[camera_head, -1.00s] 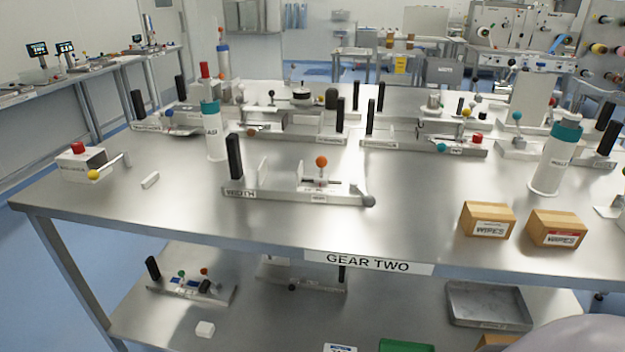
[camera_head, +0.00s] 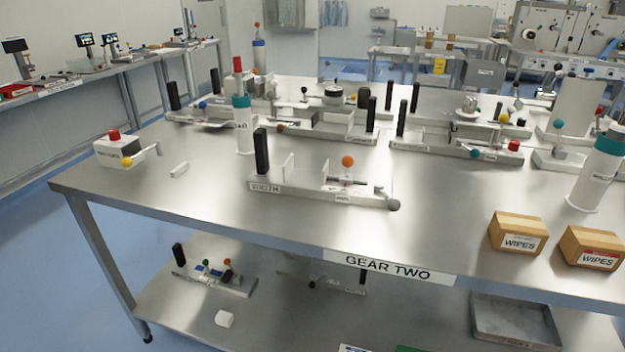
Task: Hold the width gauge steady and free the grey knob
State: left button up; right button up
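The width gauge (camera_head: 315,194) lies near the front of the steel table, with a "WIDTH" label at its left end. A tall black upright handle (camera_head: 262,152) stands at its left end, with a white plate beside it. An orange ball (camera_head: 347,161) on a short stem rises from its right half. The grey knob (camera_head: 394,205) sits at the gauge's right end, low against the end of the base. Neither of my grippers is in view, and nothing touches the gauge.
The steel table (camera_head: 215,205) is bare around the gauge's front and left. A white box with a red button (camera_head: 114,135) stands left. Wipes boxes (camera_head: 516,233) stand right. Bottles (camera_head: 243,124) and other gauges (camera_head: 458,144) stand behind. A lower shelf (camera_head: 262,318) holds more items.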

aim_at(393, 204)
jog(key=i+j+z, duration=0.55)
jog(key=i+j, duration=0.2)
jog(key=j, duration=0.2)
jog(key=k, duration=0.45)
jog(key=i, duration=0.5)
